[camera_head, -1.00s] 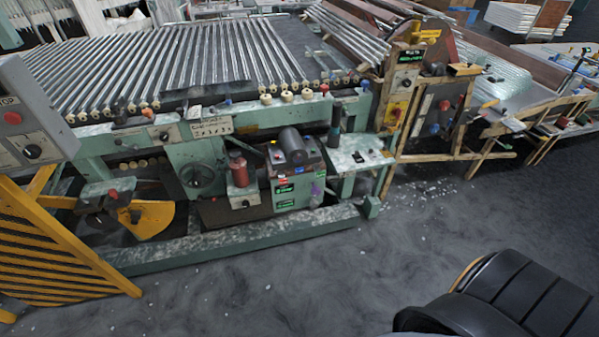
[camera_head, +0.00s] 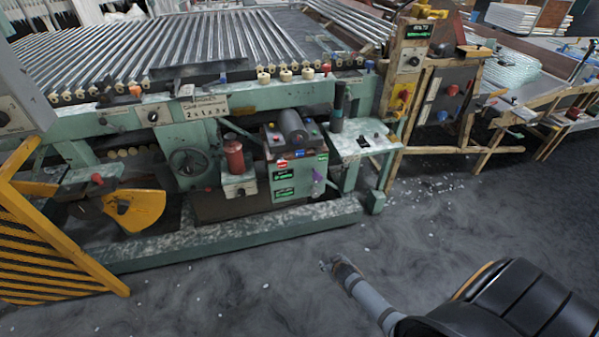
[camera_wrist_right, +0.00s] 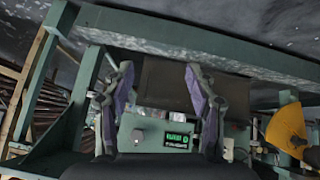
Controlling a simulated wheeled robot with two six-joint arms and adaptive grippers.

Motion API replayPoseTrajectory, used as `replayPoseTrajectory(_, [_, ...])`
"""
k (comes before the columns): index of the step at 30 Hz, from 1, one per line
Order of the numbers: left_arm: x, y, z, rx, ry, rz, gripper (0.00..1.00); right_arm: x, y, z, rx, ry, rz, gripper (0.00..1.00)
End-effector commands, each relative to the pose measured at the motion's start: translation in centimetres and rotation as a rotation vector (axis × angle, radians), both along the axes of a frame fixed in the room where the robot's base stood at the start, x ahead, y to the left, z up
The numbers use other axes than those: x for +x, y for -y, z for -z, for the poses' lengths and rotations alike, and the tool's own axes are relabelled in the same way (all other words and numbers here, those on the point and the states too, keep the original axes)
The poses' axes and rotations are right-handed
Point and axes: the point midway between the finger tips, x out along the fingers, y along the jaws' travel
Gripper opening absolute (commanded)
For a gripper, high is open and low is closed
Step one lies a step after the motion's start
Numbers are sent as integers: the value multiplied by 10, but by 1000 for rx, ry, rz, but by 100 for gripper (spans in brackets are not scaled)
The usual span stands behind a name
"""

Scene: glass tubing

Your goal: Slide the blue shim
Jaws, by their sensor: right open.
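I cannot tell for sure which thing is the blue shim. Small blue parts show in the head view: one on the roller frame's right end (camera_head: 369,66), one on the grey control panel (camera_head: 453,90) and one on the small motor box's front (camera_head: 300,153). My right gripper (camera_head: 338,265) is over the floor in front of the machine, clear of these parts in the picture. In the right wrist view, its two fingers (camera_wrist_right: 159,75) stand wide apart with nothing between them. My left gripper is not in view.
The green roller machine (camera_head: 240,235) spans the left and centre, with a small green side table (camera_head: 355,147) at its right end. The grey floor (camera_head: 250,295) between is open.

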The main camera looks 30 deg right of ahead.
Motion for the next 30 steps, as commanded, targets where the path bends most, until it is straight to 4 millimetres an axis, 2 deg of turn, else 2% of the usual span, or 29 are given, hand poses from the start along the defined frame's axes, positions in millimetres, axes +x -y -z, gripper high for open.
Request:
replayPoseTrajectory(1, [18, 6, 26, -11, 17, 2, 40, 55, 8, -4, -18, 126, 6, 57])
replayPoseTrajectory(2, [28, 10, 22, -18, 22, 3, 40, 83, 12, -25, -23, 201, 13, 57])
replayPoseTrajectory(3, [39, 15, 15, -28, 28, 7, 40, 116, 15, -57, -30, 300, 20, 57])
replayPoseTrajectory(5, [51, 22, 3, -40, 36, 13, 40, 154, 16, -107, -36, 442, 29, 57])
replayPoseTrajectory(6, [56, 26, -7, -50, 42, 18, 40, 172, 16, -141, -37, 529, 35, 57])
replayPoseTrajectory(9, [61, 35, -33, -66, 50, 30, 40, 194, 11, -214, -32, 712, 42, 57])
replayPoseTrajectory(12, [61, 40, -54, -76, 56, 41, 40, 198, 5, -265, -25, 831, 43, 57])
replayPoseTrajectory(13, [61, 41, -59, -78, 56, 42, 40, 198, 3, -275, -23, 853, 43, 57])
replayPoseTrajectory(16, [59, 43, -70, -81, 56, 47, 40, 198, 1, -296, -19, 893, 43, 57])
replayPoseTrajectory(22, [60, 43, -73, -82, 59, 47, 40, 204, 2, -300, -16, 896, 45, 57])
replayPoseTrajectory(30, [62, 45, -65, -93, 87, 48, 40, 257, 15, -299, -16, 895, 46, 57])
